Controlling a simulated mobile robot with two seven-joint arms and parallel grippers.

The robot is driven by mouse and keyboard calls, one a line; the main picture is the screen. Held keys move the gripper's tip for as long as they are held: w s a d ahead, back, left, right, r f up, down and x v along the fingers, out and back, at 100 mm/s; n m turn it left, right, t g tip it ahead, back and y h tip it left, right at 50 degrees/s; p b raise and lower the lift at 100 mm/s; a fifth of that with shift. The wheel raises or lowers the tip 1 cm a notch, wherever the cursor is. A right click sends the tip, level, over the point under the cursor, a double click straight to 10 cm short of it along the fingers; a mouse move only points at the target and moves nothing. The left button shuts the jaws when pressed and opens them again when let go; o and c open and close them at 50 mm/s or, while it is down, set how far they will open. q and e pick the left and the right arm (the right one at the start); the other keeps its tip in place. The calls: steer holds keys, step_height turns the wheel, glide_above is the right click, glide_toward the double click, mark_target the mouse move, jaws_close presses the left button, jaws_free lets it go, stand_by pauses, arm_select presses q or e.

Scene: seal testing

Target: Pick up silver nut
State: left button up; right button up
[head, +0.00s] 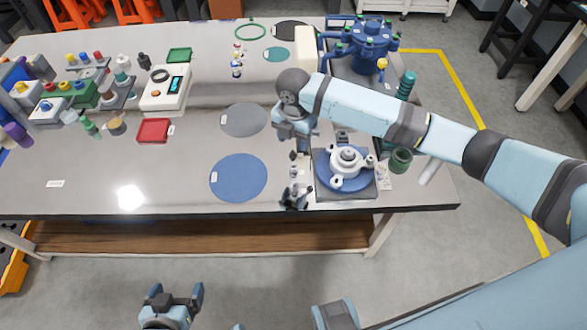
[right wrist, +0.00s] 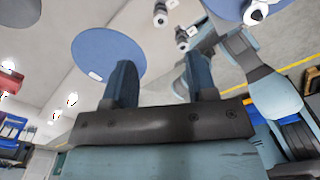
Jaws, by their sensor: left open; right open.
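Small metallic parts with white tags lie in a row between the blue disc (head: 238,178) and the pump fixture (head: 348,166). In the right wrist view, one silver part (right wrist: 160,17) is at the top and a darker part (right wrist: 182,35) lies near it. They are too small to tell which is the silver nut. My right gripper (head: 301,143) hangs near this row, partly hidden by its own wrist. Its two fingers (right wrist: 161,82) are apart with nothing held between them. My left gripper (head: 176,296) is open and empty, in front of the table's front edge.
The blue disc also shows in the right wrist view (right wrist: 108,52). A grey disc (head: 244,119) and a red tray (head: 154,131) lie further left. A green cylinder (head: 400,160) stands right of the fixture. A blue valve assembly (head: 365,42) stands behind. The table's front left is mostly clear.

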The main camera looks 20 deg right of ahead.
glide_above(293, 171)
steer(key=w, duration=0.1)
steer(key=f, duration=0.6)
steer(key=shift+w+d, duration=0.15)
steer(key=shift+d, duration=0.15)
steer(key=f, duration=0.5)
steer(key=shift+s+a+f, duration=0.1)
steer(key=shift+s+a, duration=0.2)
steer(key=shift+s, duration=0.05)
jaws_close()
